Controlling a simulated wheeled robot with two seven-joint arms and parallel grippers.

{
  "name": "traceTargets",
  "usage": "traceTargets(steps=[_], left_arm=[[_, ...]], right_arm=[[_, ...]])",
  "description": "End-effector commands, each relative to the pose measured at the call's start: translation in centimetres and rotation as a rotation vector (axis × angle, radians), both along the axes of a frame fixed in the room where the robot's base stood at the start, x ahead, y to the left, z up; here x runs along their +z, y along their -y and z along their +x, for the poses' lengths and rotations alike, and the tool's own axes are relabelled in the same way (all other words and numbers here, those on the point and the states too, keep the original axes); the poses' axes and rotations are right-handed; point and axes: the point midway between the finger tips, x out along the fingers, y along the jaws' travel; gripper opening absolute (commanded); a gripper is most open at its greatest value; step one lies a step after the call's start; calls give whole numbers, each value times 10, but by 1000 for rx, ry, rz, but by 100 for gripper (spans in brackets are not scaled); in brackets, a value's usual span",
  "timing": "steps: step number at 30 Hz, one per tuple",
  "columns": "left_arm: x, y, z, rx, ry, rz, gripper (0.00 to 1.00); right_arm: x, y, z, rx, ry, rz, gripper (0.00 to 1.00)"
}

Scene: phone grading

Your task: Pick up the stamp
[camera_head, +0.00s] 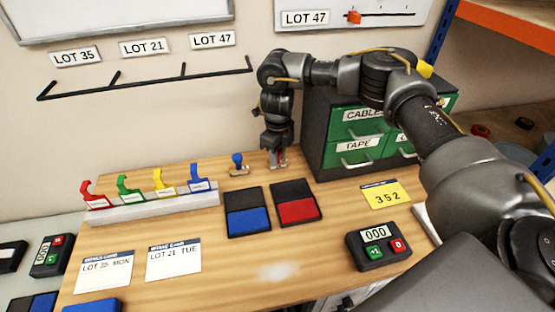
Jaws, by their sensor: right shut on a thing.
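My right gripper (277,158) points down at the back of the wooden table, just left of the green cabinet. It is shut on a small stamp with red showing (285,153), mostly hidden by the fingers. The stamp's base is at or very near the tabletop; I cannot tell whether it touches. A blue-handled stamp (237,160) stands upright just to the left, apart from the gripper. A blue ink pad (248,220) and a red ink pad (297,211) lie open in front of them. My left gripper is not in view.
The green drawer cabinet (357,130) stands close to the right of the gripper. A grey rack (150,209) holds coloured clips at left. Two lot cards (173,260), a yellow card (385,194) and a counter (378,245) lie in front. The front middle of the table is clear.

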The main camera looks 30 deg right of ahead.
Motion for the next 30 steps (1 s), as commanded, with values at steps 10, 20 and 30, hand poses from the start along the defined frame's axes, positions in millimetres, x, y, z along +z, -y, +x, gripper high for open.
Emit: traceTargets(steps=[10,20,30], left_arm=[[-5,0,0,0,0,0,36],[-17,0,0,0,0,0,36],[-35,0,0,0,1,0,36]], right_arm=[[8,0,1,0,2,0,5],[66,-12,-25,8,7,0,5],[109,-42,-88,6,3,-2,5]])
